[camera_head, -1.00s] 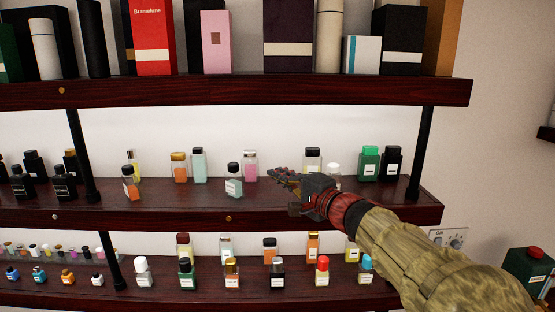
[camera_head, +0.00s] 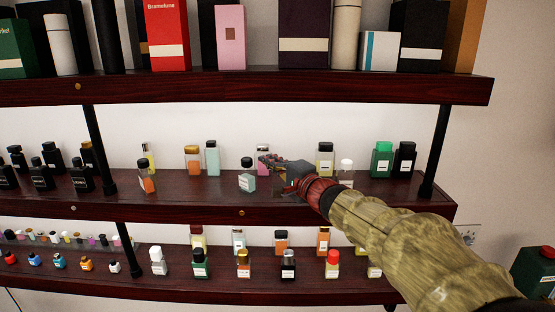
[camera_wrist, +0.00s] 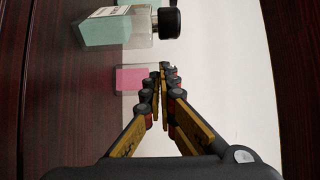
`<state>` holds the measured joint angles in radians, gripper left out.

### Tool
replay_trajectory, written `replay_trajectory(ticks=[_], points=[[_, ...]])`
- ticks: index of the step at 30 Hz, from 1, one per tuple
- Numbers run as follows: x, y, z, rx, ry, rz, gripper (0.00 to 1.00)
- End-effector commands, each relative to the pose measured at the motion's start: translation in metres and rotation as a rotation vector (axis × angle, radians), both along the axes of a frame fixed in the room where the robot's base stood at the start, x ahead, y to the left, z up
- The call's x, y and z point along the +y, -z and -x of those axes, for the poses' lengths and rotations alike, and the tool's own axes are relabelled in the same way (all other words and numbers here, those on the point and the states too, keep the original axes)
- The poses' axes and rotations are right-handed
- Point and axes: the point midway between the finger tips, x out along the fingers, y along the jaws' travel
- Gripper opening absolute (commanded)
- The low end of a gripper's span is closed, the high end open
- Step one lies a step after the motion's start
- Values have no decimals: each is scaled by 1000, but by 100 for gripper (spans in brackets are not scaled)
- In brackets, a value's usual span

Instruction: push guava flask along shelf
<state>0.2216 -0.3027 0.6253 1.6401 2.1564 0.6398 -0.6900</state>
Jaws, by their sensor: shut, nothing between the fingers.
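The pink flask, which I take as the guava flask (camera_head: 263,148), stands upright on the middle shelf (camera_head: 210,187). My gripper (camera_head: 267,160) reaches in from the right and hides its lower part. In the wrist view the flask's pink body (camera_wrist: 133,79) lies sideways just beyond my fingertips (camera_wrist: 163,70), which cover its upper part. The fingers are together and empty. I cannot tell whether they touch the flask. A mint flask with a black cap (camera_head: 247,181) stands in front and to the left, close to my fingertips; it also shows in the wrist view (camera_wrist: 105,27).
Left on this shelf are a pale mint flask (camera_head: 212,160), an orange flask with a gold cap (camera_head: 193,162) and a small orange one (camera_head: 147,184). A black-capped bottle (camera_head: 324,162) and green bottle (camera_head: 381,162) stand right. A black post (camera_head: 435,152) stands at the right end.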

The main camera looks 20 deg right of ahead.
Motion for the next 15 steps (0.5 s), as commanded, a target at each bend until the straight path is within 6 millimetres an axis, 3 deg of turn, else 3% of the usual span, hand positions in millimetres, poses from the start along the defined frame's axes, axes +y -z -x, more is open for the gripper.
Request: replay_trajectory(ticks=[6, 15], points=[[15, -2, 11, -2, 0, 2, 0], [17, -1, 13, -1, 1, 1, 0]])
